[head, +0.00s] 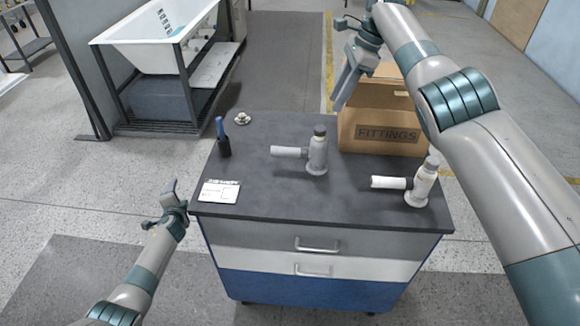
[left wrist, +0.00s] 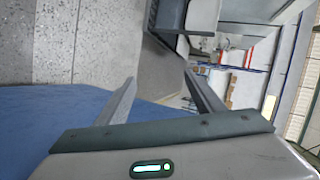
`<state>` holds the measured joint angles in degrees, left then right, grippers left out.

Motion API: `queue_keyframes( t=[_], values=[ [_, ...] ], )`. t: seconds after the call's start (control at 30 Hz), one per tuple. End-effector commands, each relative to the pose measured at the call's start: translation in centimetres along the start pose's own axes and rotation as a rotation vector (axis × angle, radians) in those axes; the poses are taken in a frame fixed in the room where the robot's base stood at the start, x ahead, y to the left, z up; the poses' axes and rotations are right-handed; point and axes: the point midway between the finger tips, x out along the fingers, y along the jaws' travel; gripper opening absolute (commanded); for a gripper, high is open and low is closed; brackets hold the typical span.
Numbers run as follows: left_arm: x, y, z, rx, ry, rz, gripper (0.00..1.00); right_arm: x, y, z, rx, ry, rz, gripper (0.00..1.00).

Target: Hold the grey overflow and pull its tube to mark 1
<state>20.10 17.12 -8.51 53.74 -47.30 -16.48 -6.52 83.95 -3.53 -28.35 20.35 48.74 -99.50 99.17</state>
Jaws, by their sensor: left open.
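The grey overflow (head: 317,155) stands upright on the dark worktop, with a dark cap on top. Its tube (head: 288,151) points left from its body; I cannot make out marks on it. A second, whiter overflow (head: 422,186) with a similar tube stands near the right front corner. My left gripper (head: 172,190) is open and empty, off the worktop's left front corner, well away from both overflows. Its two fingers also show apart in the left wrist view (left wrist: 160,76). My right gripper (head: 343,92) hangs above the back of the worktop by the box, touching neither overflow; its jaw opening is unclear.
A cardboard box marked FITTINGS (head: 385,130) stands at the back right. A blue-and-black tool (head: 223,138), a small round fitting (head: 242,118) and a white card (head: 219,192) are on the left. A bathtub shell (head: 150,35) rests on a frame behind. The front middle is clear.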

Motion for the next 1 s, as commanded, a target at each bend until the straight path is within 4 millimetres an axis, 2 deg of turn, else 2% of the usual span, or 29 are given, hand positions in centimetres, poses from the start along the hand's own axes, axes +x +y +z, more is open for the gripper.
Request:
queue_keyframes(
  t=[0.03,0.1,0.37,0.57,0.7,0.8,0.9,0.93,1.0],
  values=[
    [0.5,-2.6,-0.9,0.023,0.013,-0.036,0.62,0.0,0.0,0.0,0.000,0.000,0.000,0.31],
    [0.9,-5.8,-2.0,0.062,0.032,-0.083,0.62,0.0,0.0,0.0,0.000,0.000,0.000,0.31],
    [0.9,-17.4,-7.6,0.226,0.115,-0.257,0.62,0.0,0.0,0.0,0.000,0.000,0.000,0.31],
    [-0.7,-25.7,-12.7,0.371,0.181,-0.401,0.62,0.0,0.0,0.0,0.000,0.000,0.000,0.31],
    [-2.7,-31.0,-16.5,0.493,0.223,-0.510,0.62,0.0,0.0,0.0,0.000,0.000,0.000,0.31],
    [-4.8,-34.2,-19.6,0.600,0.250,-0.594,0.62,0.0,0.0,0.0,0.000,0.000,0.000,0.31],
    [-7.5,-35.9,-23.4,0.751,0.280,-0.681,0.62,0.0,0.0,0.0,0.000,0.000,0.000,0.31],
    [-8.3,-35.7,-24.6,0.806,0.290,-0.704,0.62,0.0,0.0,0.0,0.000,0.000,0.000,0.31],
    [-10.1,-33.8,-27.1,0.934,0.313,-0.740,0.62,0.0,0.0,0.0,0.000,0.000,0.000,0.31]
  ],
)
